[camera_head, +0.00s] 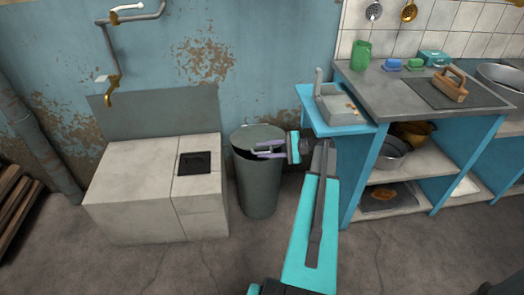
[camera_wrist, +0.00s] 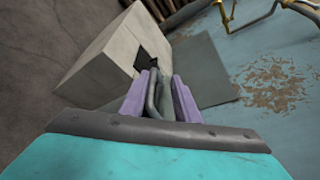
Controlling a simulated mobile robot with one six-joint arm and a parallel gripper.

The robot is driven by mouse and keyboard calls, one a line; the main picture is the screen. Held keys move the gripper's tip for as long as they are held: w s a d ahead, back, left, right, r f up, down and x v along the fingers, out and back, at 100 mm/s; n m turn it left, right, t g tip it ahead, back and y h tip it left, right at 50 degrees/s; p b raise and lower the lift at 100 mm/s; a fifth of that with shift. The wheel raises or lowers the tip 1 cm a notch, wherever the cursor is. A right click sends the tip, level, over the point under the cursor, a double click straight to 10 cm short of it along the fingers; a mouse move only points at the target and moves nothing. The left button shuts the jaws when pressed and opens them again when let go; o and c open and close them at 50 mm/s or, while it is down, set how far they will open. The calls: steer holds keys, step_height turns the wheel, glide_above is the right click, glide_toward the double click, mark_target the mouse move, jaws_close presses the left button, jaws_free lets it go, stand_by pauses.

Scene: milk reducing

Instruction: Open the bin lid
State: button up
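The grey-green bin (camera_head: 258,192) stands on the floor between the concrete block and the blue counter. Its round lid (camera_head: 256,132) lies over the top, slightly tilted, with a dark gap showing at the front left. My gripper (camera_head: 260,149) reaches in from the right at the lid's front edge, its two purple fingers apart. In the wrist view, the fingers (camera_wrist: 165,95) stand on either side of a narrow grey-green part of the bin or lid. Whether they touch it is not clear. Most of the bin is hidden in that view.
The concrete block (camera_head: 120,190) with a dark square opening stands close on the bin's left. The blue counter (camera_head: 380,145) with a small sink (camera_head: 338,105) is on the right. The blue wall (camera_head: 235,60) is behind. The floor in front is clear.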

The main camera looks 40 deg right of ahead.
steer(key=v, duration=0.6)
steer(key=shift+f, duration=0.1)
stand_by(0.5)
